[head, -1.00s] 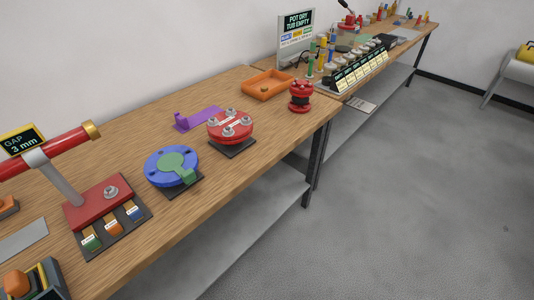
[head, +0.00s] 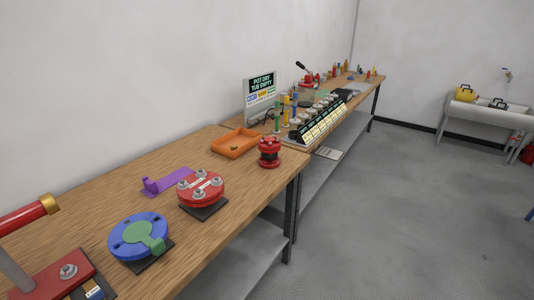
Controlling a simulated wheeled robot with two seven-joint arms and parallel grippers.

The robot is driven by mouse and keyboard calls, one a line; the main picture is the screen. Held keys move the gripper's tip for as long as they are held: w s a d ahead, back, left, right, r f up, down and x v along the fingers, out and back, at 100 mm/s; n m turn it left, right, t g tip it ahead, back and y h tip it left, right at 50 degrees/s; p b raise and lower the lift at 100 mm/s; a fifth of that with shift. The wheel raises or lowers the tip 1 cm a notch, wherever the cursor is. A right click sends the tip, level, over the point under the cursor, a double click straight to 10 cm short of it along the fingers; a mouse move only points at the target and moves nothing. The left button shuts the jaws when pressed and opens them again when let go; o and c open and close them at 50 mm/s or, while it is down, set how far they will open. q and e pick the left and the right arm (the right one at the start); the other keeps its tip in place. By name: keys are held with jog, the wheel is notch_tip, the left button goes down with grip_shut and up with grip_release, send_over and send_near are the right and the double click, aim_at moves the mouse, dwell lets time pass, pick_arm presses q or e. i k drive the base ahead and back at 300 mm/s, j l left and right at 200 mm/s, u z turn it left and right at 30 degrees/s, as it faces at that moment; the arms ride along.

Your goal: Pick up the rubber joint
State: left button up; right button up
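No part is labelled as the rubber joint, and I cannot tell for certain which one it is. A flat green round piece with a tab (head: 145,237) lies on a blue bolt-holed flange (head: 126,240) at the near part of the bench. A small red-flanged piece with a dark middle (head: 269,152) stands upright near the bench's right edge. A red flange with several silver bolts (head: 201,188) sits on a dark plate between them. Neither of my grippers is in view.
An orange tray (head: 236,153) and a purple bracket (head: 167,182) lie on the wooden bench (head: 95,208). A red clamp stand (head: 45,280) is at lower left. A second bench with a sign (head: 260,92) continues beyond. The grey floor (head: 390,220) at right is clear.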

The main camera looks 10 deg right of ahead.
aim_at(269, 147)
jog(key=i+l+u, duration=0.1)
jog(key=i+l, duration=0.5)
jog(key=l, duration=0.15)
jog(key=i+l+u, duration=0.15)
jog(key=i+l, duration=0.15)
jog(key=i+l+u, duration=0.1)
jog(key=i+l, duration=0.15)
jog(key=l, duration=0.2)
jog(key=i+l+u, duration=0.1)
jog(key=i+l, duration=0.15)
jog(key=l, duration=0.2)
jog(key=i+l, duration=0.25)
jog(key=l, duration=0.2)
jog(key=u, duration=0.05)
